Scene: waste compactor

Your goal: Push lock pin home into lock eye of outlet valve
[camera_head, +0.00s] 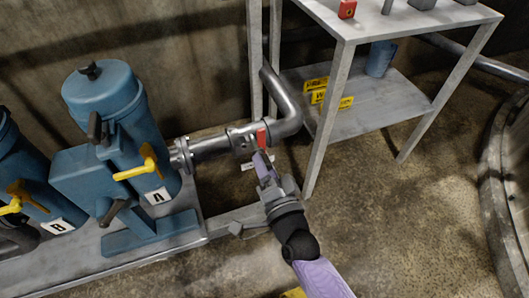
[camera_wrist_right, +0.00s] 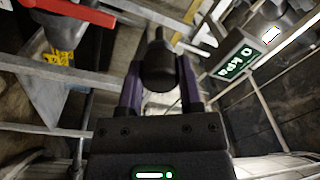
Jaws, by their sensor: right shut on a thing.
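The outlet valve (camera_head: 241,139) sits on the grey pipe right of blue unit A. Its red handle (camera_head: 262,137) shows upright in the head view; a red handle (camera_wrist_right: 70,12) also crosses the upper left of the wrist view. My right gripper (camera_head: 263,160) is just below the valve, reaching up from the lower right. In the wrist view its purple fingers are shut on a dark piece with a thick round head, which looks like the lock pin (camera_wrist_right: 159,66). The lock eye cannot be made out, and whether the pin touches it cannot be told. My left gripper is out of view.
Blue unit A (camera_head: 105,100) with a yellow handle (camera_head: 137,170) stands left of the valve. A grey metal table (camera_head: 440,22) with a lower shelf stands close on the right. A green 0 kPa display (camera_wrist_right: 236,56) shows in the wrist view. Floor right of my arm is clear.

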